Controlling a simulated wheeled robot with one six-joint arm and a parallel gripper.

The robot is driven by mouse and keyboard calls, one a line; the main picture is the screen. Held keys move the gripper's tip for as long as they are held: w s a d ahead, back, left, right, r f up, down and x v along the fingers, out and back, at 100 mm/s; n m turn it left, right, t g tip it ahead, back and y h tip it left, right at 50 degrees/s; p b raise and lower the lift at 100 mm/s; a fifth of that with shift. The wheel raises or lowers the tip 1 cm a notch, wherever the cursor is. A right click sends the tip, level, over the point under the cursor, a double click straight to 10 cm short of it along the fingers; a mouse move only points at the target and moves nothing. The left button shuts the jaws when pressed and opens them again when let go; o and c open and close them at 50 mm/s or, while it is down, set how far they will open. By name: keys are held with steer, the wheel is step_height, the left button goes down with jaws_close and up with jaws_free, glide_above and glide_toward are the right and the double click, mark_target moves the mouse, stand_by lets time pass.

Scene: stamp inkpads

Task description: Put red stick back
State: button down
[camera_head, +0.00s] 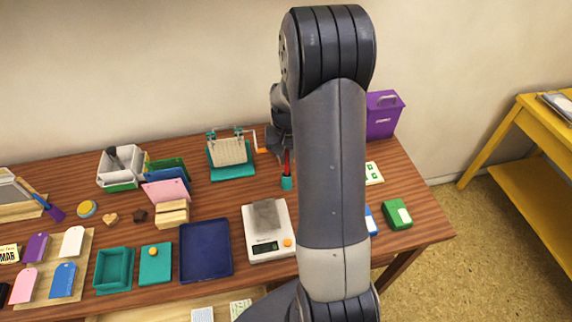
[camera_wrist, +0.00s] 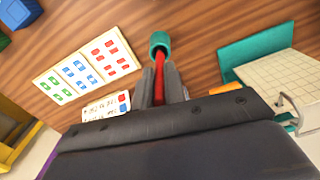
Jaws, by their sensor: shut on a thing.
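The red stick (camera_wrist: 160,63) is between the fingers of my gripper (camera_wrist: 161,85) in the wrist view, and the gripper is shut on it. The stick's far end meets the mouth of a small teal cup (camera_wrist: 159,40); I cannot tell how deep it sits inside. In the head view the red stick (camera_head: 286,165) stands roughly upright over the teal cup (camera_head: 287,183) on the wooden table, just left of my arm. My gripper (camera_head: 284,150) is directly above it, partly hidden by my arm.
A teal-based press (camera_head: 231,172) stands left of the cup. A card with coloured stamp marks (camera_wrist: 82,70) lies beside the cup. A purple box (camera_head: 384,115) stands behind right. A white scale (camera_head: 262,246) with a grey block is in front.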

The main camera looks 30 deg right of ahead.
mark_target(287, 175)
steer(key=shift+f, duration=1.85)
steer(key=shift+f, duration=0.2)
steer(key=c, duration=1.5)
jaws_free()
step_height(287, 175, up, 12)
steer(key=shift+r, duration=0.25)
